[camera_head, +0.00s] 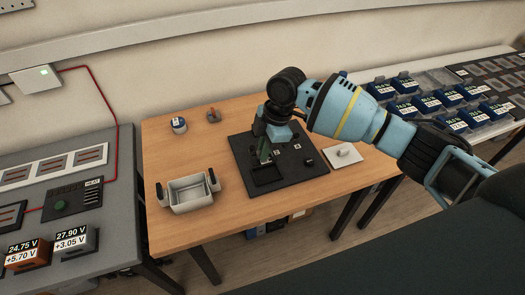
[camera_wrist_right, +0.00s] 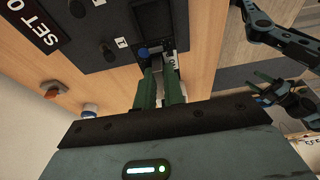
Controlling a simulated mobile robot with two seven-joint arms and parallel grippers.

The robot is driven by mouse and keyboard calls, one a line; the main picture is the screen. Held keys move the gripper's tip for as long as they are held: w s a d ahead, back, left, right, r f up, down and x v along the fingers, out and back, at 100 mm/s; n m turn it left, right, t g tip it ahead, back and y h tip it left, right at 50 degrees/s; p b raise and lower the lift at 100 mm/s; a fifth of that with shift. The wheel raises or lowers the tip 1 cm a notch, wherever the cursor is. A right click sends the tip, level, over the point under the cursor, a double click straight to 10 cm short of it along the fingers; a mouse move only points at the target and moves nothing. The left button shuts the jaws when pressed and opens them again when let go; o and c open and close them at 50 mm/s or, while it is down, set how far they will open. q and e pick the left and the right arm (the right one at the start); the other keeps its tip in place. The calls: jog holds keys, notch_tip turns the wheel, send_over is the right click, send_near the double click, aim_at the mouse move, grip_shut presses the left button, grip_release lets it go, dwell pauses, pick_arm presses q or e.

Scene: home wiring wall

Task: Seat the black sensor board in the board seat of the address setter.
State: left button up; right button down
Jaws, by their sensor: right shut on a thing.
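The address setter (camera_head: 240,150) is a black panel lying on the wooden table, with small marked parts and a dark square recess (camera_head: 268,174) at its front. My right gripper (camera_head: 265,155) reaches down over this panel. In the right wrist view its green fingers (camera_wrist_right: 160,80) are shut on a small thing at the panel. This is presumably the black sensor board (camera_wrist_right: 158,62), but the fingers hide most of it. I cannot tell whether it touches the seat.
A grey tray (camera_head: 188,193) with dark handles stands left of the panel. A small jar (camera_head: 178,125) and a knob (camera_head: 213,116) sit behind it. A white plate (camera_head: 342,155) lies right of the panel. The table's front left is clear.

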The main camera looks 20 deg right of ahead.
aim_at(271, 155)
jog(key=shift+s+d+f, duration=0.1)
jog(key=shift+s+d, duration=0.05)
jog(key=shift+d, duration=0.45)
pick_arm(q)
jog(key=shift+s+d, duration=0.3)
jog(key=shift+d, duration=0.15)
jog(key=shift+w, duration=0.1)
pick_arm(e)
jog(key=shift+f+b, duration=0.7)
jog(key=shift+f, duration=2.25)
pick_arm(q)
jog(key=shift+s+f, duration=0.65)
jog(key=shift+f, duration=0.25)
jog(key=shift+w, duration=0.15)
